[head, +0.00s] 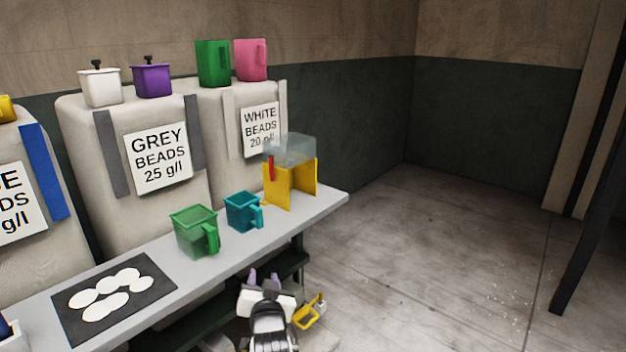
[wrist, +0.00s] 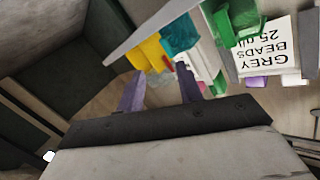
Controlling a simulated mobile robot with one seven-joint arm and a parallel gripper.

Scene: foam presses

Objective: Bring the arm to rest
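My gripper (head: 263,277) is low in the head view, in front of the bench's front edge and below its top. Its two purple fingers stand apart in the wrist view (wrist: 160,90), with nothing between them. It is clear of the bench. A green jug (head: 196,232) and a teal jug (head: 243,212) stand on the grey bench (head: 225,258). A yellow stand (head: 291,185) with a clear hopper (head: 289,149) is at the bench's right end. The wrist view shows these tilted and upside down.
A dark mat (head: 160,283) with white discs lies on the bench. Large sacks labelled grey beads (head: 85,140) and white beads (head: 215,120) stand behind, with containers on top. Open floor (head: 420,265) lies right; a dark post (head: 585,235) stands at far right.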

